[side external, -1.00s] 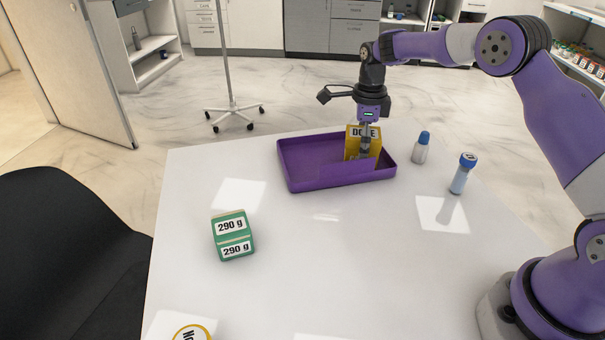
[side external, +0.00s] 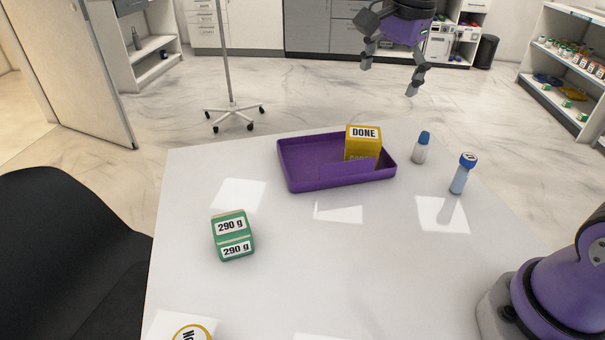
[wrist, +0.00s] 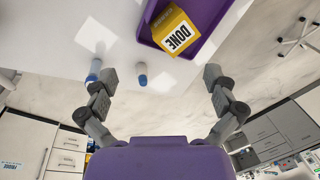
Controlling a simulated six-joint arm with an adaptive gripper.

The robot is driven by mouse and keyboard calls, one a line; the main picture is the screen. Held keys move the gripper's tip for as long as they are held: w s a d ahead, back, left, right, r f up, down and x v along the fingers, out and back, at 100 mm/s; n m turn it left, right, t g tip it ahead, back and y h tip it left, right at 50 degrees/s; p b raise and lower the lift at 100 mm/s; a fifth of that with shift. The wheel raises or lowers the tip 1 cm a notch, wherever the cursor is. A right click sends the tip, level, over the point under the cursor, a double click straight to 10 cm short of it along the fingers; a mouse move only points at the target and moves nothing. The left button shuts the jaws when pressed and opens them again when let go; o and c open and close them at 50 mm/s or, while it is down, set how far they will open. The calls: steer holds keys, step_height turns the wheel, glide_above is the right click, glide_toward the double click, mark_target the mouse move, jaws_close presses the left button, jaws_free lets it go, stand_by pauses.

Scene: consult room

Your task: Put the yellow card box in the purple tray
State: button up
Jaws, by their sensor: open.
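The yellow card box (side external: 362,142), with a white "DONE" label, stands upright inside the purple tray (side external: 310,178), at the tray's right end. In the wrist view the yellow box (wrist: 172,24) also sits within the walls of the purple tray (wrist: 212,38). My gripper (side external: 389,78) is high above and behind the tray in the side view. Its fingers are spread wide and hold nothing. The wrist view shows the open fingers (wrist: 157,76) with clear space between them and the box. The tray's front wall hides the bottom of the box.
A green box (side external: 232,236) marked "290 g" stands left of centre on the white table (side external: 320,275). A blue-capped bottle (side external: 421,150) and a blue-capped tube (side external: 462,175) stand right of the tray. A yellow-ringed round item (side external: 190,332) lies at the front edge.

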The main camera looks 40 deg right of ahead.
steer(key=s+a+f+n+t, duration=0.1)
steer(key=s+a+f+n, duration=0.1)
steer(key=s+n, duration=0.5)
steer(key=s+a+f+n+t, duration=0.2)
steer(key=s+n, duration=0.6)
steer(key=n, duration=0.2)
steer(key=shift+s+a+f, duration=0.15)
steer(key=shift+s+a, duration=0.1)
